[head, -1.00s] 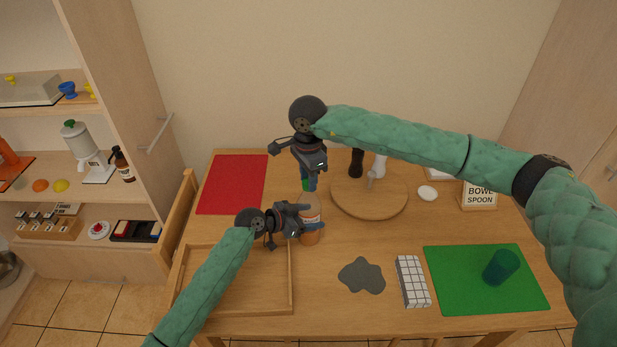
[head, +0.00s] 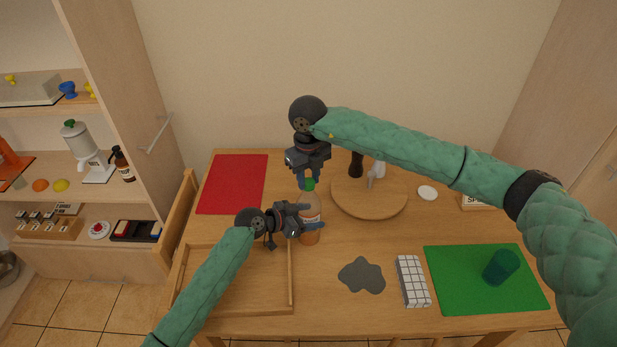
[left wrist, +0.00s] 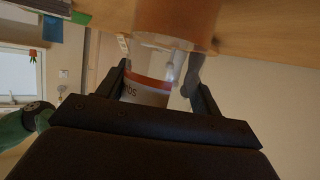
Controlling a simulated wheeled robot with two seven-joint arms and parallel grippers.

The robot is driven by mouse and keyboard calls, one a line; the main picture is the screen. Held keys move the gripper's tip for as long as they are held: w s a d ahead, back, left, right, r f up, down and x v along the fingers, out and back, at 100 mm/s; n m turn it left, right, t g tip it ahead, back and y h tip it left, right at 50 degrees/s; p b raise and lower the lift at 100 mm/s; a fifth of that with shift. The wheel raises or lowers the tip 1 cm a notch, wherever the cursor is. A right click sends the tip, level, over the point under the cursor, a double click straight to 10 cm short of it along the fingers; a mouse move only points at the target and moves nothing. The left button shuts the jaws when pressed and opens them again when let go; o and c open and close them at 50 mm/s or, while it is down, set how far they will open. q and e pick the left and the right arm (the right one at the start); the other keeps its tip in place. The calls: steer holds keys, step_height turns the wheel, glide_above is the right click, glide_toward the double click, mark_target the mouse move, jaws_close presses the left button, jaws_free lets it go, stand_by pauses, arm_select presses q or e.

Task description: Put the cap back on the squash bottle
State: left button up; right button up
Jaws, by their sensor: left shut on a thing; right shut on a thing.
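The squash bottle (head: 311,205) stands upright on the table in the head view, clear with orange-brown liquid and a pale label. My left gripper (head: 314,223) is shut around its body from the left. In the left wrist view the bottle (left wrist: 178,18) shows between the fingers and at the top edge. The green cap (head: 309,184) is at the top of the bottle's neck. My right gripper (head: 309,180) points down from above and is shut on the cap. I cannot tell whether the cap is seated on the neck or just above it.
A round wooden board (head: 375,205) with bottles stands right of the squash bottle. A wooden tray (head: 291,275) lies at the front left and a red mat (head: 232,184) behind. A grey patch (head: 361,275), a checked block (head: 412,281) and a green mat (head: 460,290) lie front right.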

arm_select(q)
steer(key=shift+f, duration=0.1)
arm_select(e)
steer(key=m, duration=0.4)
steer(key=shift+m, duration=0.3)
steer(key=m, duration=0.3)
steer(key=shift+m, duration=0.3)
steer(key=o, duration=1.1)
steer(key=shift+o, duration=0.2)
step_height(320, 180, up, 12)
arm_select(q)
steer(key=o, duration=2)
steer(key=shift+c, duration=0.2)
arm_select(e)
steer(key=shift+w, duration=0.1)
steer(key=shift+f, duration=0.1)
